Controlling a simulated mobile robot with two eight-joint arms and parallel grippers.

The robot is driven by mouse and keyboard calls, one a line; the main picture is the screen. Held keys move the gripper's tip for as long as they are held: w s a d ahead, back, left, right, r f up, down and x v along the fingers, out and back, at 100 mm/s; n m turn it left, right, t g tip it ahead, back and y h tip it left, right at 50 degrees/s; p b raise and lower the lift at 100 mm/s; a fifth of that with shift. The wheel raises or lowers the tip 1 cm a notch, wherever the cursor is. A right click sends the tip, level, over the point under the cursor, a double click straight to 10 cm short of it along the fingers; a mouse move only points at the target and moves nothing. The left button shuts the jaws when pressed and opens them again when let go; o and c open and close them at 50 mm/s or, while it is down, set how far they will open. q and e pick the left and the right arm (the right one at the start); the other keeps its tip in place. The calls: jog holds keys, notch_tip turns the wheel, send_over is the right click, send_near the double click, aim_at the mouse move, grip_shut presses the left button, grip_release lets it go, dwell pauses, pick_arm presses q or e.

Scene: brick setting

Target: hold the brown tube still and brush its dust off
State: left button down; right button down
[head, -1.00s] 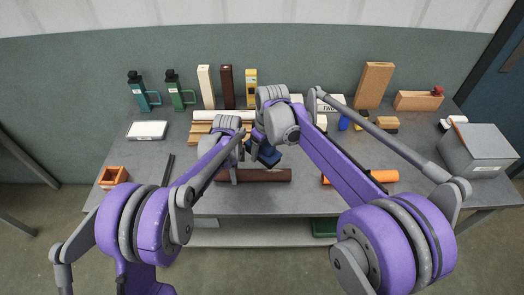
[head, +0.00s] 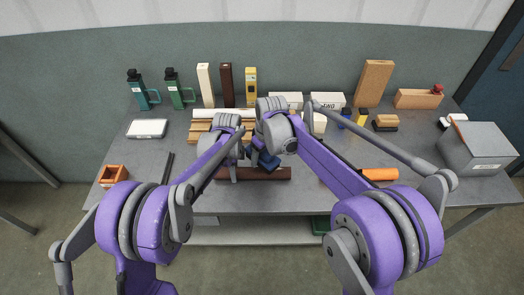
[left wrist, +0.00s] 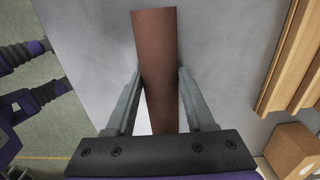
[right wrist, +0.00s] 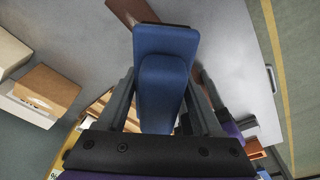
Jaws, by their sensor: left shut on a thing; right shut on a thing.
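The brown tube (head: 272,174) lies sideways on the grey table near its front edge. My left gripper (head: 233,178) is shut around the left part of the tube; in the left wrist view the tube (left wrist: 156,45) runs between the two fingers. My right gripper (right wrist: 164,75) is shut on a blue brush (right wrist: 165,85). In the head view the brush (head: 266,160) is at the tube's right half, on or just above it. Its underside is hidden, so contact cannot be told. Dust on the tube is too small to make out.
Wooden boards (head: 200,134) lie behind my left gripper. An orange open box (head: 112,176) is at the left front, a grey box (head: 478,148) at the right. Bottles and blocks line the back.

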aim_at(281, 168)
notch_tip(281, 168, down, 2)
jog(key=shift+f, duration=0.25)
jog(key=shift+d+f, duration=0.15)
jog(key=shift+f, duration=0.7)
jog(key=shift+d, duration=1.6)
jog(key=shift+s+d, duration=0.15)
jog(key=shift+d, duration=0.95)
jog(key=shift+d+f, duration=0.1)
jog(key=shift+d, duration=0.65)
jog(key=shift+a+r, duration=0.25)
jog(key=shift+a, duration=1.05)
jog(key=shift+a+f, duration=0.15)
jog(key=shift+a, duration=0.2)
jog(key=shift+a+r, duration=0.2)
jog(key=shift+a, duration=0.2)
jog(key=shift+a+f, duration=0.1)
jog(key=shift+a, duration=0.25)
jog(key=shift+a+f, duration=0.25)
jog(key=shift+a, duration=0.9)
notch_tip(281, 168, up, 2)
jog(key=shift+r, duration=3.15)
